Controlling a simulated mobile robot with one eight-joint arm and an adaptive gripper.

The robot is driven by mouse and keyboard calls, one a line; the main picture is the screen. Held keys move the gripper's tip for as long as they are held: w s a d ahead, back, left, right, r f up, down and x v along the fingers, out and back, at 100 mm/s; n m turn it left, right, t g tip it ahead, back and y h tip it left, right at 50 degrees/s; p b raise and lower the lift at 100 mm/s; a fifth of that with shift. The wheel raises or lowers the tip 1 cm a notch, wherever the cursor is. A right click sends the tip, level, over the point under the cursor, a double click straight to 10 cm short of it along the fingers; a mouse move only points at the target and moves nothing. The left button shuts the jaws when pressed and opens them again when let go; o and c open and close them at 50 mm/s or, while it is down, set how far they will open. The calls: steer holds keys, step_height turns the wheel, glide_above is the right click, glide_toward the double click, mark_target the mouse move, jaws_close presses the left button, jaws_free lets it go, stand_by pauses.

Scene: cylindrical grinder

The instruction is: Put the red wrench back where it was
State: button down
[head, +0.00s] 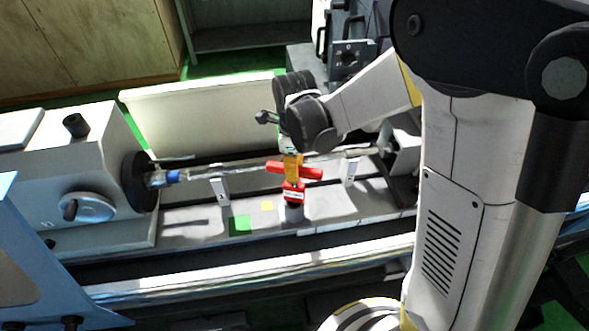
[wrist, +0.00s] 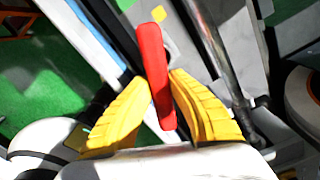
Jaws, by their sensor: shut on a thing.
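The red wrench (head: 310,173) shows in the head view as a short red bar lying crosswise at the tip of my gripper (head: 292,168). It is above the grinder's bed, in front of the long shaft. In the wrist view the wrench (wrist: 153,70) is a red bar standing between the two yellow fingers of my gripper (wrist: 162,95). The fingers are shut on it, and its far end sticks out past them. A red piece with a white label (head: 293,192) sits just below the wrench on a dark round base. I cannot tell whether the two touch.
The grinder's headstock (head: 85,165) stands at the left. A long shaft (head: 235,168) runs across behind my gripper, with numbered supports (head: 220,190) under it. A green square (head: 240,225) and a yellow square (head: 267,206) lie on the bed (head: 190,232). The bed's front is mostly clear.

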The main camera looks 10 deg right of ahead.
steer(key=c, duration=1.4)
jaws_free()
steer(key=shift+f, duration=0.1)
steer(key=shift+o, duration=0.2)
step_height(320, 180, up, 12)
steer(key=p, duration=0.1)
steer(key=s+d+r+n+t, duration=0.2)
steer(key=s+d+n, duration=0.3)
steer(key=n, duration=0.6)
steer(key=s+d+r+n+t, duration=0.3)
steer(key=s+d+n+t, duration=0.2)
steer(key=s+n, duration=0.3)
steer(key=n, duration=0.3)
steer(key=shift+r, duration=0.2)
steer(key=shift+w, duration=0.1)
